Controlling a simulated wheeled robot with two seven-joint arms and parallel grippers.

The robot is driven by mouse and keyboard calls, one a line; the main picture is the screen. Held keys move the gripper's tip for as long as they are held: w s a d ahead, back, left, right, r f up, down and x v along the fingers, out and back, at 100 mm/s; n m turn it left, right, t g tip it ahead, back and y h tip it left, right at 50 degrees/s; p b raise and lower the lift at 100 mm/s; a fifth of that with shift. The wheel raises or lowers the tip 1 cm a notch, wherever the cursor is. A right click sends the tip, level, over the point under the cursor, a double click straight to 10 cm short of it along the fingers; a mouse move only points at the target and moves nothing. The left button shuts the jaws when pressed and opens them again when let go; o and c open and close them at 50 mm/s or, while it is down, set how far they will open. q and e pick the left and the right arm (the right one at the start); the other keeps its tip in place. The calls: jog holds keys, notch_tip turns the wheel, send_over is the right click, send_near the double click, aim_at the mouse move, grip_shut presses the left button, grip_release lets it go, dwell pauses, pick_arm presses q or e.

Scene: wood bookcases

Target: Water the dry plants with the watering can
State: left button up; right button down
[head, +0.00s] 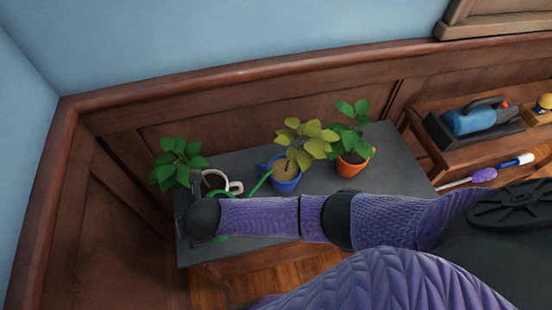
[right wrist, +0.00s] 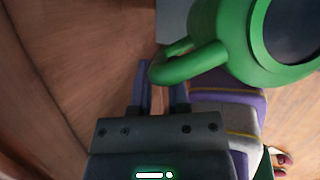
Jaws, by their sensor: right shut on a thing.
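A plant with yellowed leaves (head: 306,143) grows in a blue pot (head: 287,186) with pale tan soil. To its left, a green-leaved plant (head: 179,162) stands by a white pot (head: 234,187) with dark soil. To its right, another green plant (head: 352,130) is in an orange pot (head: 350,168). The green watering can (head: 258,186) is mostly hidden behind my right arm; its spout reaches up to the blue pot's edge. In the right wrist view, my right gripper (right wrist: 163,75) is shut on the handle of the can (right wrist: 235,40). My left gripper is not in view.
The plants stand on a dark grey tabletop (head: 315,175) against a wood-panelled corner. At right, a lower wooden bench (head: 445,160) holds a blue tool (head: 472,120) in a dark tray. A white and purple stick-like item (head: 484,175) lies in front of it.

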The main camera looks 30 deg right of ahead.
jog(key=shift+w+d+r+y+p, duration=0.1)
jog(key=shift+d+r+y+p, duration=0.2)
jog(key=shift+r, duration=0.2)
dwell(0.3)
jog(key=shift+w+d+r+p, duration=0.1)
jog(key=shift+d+r+p, duration=0.25)
jog(key=shift+r, duration=0.2)
dwell(1.7)
